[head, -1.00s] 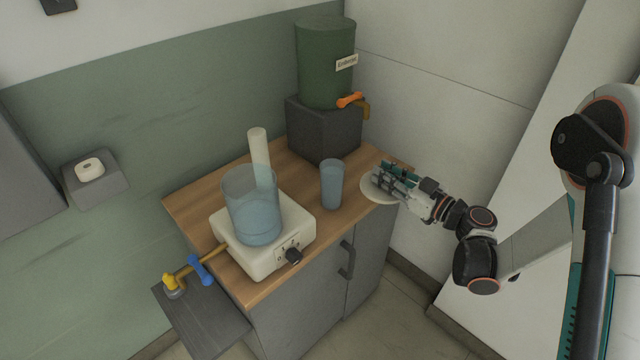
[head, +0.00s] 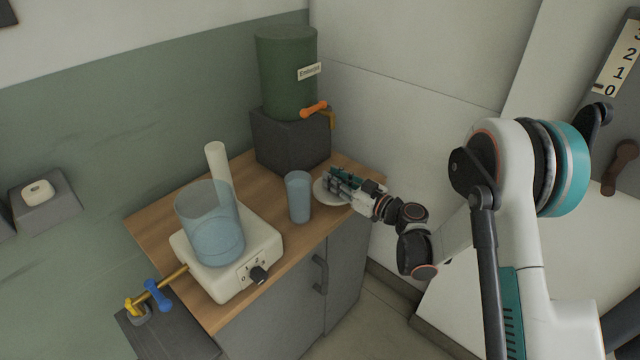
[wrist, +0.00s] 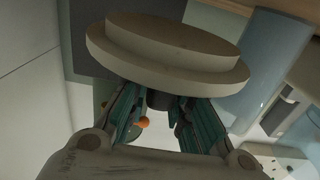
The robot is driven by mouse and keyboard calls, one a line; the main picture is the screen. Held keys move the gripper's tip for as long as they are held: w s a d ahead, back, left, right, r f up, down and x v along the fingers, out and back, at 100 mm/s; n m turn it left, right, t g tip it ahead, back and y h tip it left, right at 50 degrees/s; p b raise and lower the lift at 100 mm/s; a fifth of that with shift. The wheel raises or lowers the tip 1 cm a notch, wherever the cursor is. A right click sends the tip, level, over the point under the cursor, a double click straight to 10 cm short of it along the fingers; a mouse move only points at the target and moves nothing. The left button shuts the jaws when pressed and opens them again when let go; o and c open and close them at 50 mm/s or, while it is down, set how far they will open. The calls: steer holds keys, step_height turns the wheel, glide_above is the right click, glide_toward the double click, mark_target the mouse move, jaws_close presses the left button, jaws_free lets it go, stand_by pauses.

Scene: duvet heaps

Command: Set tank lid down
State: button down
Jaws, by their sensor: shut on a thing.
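The tank lid (head: 322,190) is a pale round stepped disc at the right end of the wooden counter, just right of a blue glass. My gripper (head: 345,185) is shut on it from the right. In the wrist view the lid (wrist: 165,65) fills the top middle, and my gripper's fingers (wrist: 162,105) close on a dark knob at its centre. I cannot tell whether the lid touches the counter or is slightly above it. The clear open-topped tank (head: 205,210) with bluish liquid stands on a white base.
The blue glass (head: 299,197) stands close to the lid. A green canister (head: 287,75) with an orange tap (head: 314,109) sits on a dark block (head: 290,140) behind. A white tube (head: 216,165) rises behind the tank. A brass pipe with a blue valve (head: 157,294) extends left.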

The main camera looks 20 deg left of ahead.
mark_target(320, 179)
steer(key=b+x, duration=0.1)
steer(key=x, duration=0.3)
steer(key=shift+w+a, duration=0.15)
steer(key=shift+a, duration=0.25)
steer(key=shift+w+a+f+b, duration=0.15)
steer(key=shift+f+b, duration=0.4)
steer(key=shift+f, duration=0.3)
steer(key=shift+a+f+b, duration=0.15)
steer(key=shift+f+b, duration=0.35)
steer(key=shift+f, duration=0.4)
steer(key=shift+f, duration=0.15)
steer(key=c, duration=1.4)
jaws_free()
steer(key=shift+c, duration=0.2)
steer(key=shift+r, duration=0.2)
steer(key=p+v, duration=0.3)
steer(key=v, duration=0.9)
steer(key=shift+p, duration=0.4)
